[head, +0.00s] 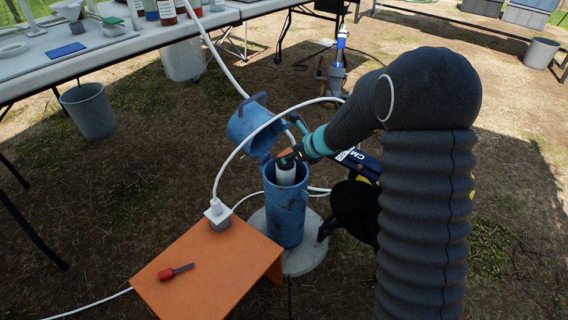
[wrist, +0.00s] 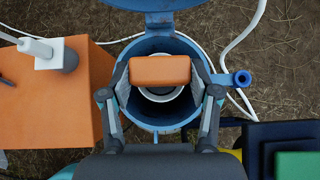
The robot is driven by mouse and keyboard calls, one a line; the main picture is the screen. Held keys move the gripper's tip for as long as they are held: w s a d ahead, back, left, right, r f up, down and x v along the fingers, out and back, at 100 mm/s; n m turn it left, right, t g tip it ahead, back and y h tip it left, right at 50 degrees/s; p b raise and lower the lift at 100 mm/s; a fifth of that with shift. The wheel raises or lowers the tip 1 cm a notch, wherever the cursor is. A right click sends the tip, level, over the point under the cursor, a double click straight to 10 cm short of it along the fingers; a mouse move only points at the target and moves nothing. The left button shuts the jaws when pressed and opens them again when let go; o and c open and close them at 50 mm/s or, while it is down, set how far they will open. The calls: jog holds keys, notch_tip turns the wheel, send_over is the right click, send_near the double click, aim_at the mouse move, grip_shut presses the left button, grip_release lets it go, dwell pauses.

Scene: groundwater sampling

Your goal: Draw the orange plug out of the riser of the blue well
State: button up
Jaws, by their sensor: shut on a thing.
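The blue well (head: 285,212) stands upright with its hinged lid (head: 249,122) swung open. Its white riser (head: 286,174) shows inside the casing. My gripper (head: 291,155) is over the well mouth, shut on the orange plug (wrist: 160,69), with one finger at each end of it. In the wrist view the plug is above the riser (wrist: 160,96), covering the far part of its mouth. The riser's near rim and dark inside show below the plug. I cannot tell whether the plug's lower end is still inside the riser.
An orange stand (head: 207,262) with a red-handled tool (head: 175,271) and a white plug-like fitting (head: 217,212) is left of the well. White hoses loop close around the well. A long table (head: 125,45) with bottles stands behind. A grey bucket (head: 89,110) sits at left.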

jog(key=shift+r+p, duration=2.5)
jog(key=shift+r, duration=0.5)
